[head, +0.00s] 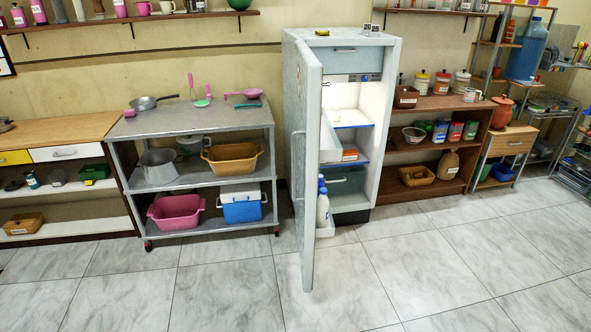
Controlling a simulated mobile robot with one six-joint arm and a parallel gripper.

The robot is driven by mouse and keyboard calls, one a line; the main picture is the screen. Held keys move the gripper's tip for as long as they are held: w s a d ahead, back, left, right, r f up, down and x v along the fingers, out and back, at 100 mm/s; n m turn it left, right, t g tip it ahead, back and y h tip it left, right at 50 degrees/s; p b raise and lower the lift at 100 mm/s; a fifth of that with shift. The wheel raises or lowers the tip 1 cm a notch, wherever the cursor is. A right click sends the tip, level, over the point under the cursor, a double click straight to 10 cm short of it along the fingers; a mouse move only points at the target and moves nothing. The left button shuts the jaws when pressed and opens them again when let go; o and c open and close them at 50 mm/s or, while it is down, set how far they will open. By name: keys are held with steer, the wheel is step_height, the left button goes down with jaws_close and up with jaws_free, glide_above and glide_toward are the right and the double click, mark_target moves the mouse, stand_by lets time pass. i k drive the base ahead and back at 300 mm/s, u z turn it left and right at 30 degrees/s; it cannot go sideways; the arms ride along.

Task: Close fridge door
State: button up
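A pale grey-white fridge (391,75) stands against the back wall, near the middle of the head view. Its door (310,170) is wide open, hinged on the left side and swung out toward me, seen almost edge-on. A vertical handle (298,165) shows on the door's outer left face. The lit inside shows blue-edged shelves and a freezer flap at the top. White bottles (323,205) stand in the lower door rack. My gripper is not in view.
A grey metal cart (195,125) with pots and tubs stands left of the door, with a narrow gap between. A wooden shelf unit (440,102) stands right of the fridge. The tiled floor (420,270) in front is clear.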

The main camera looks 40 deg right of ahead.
mark_target(314, 140)
steer(key=i, duration=0.85)
steer(key=u, duration=0.05)
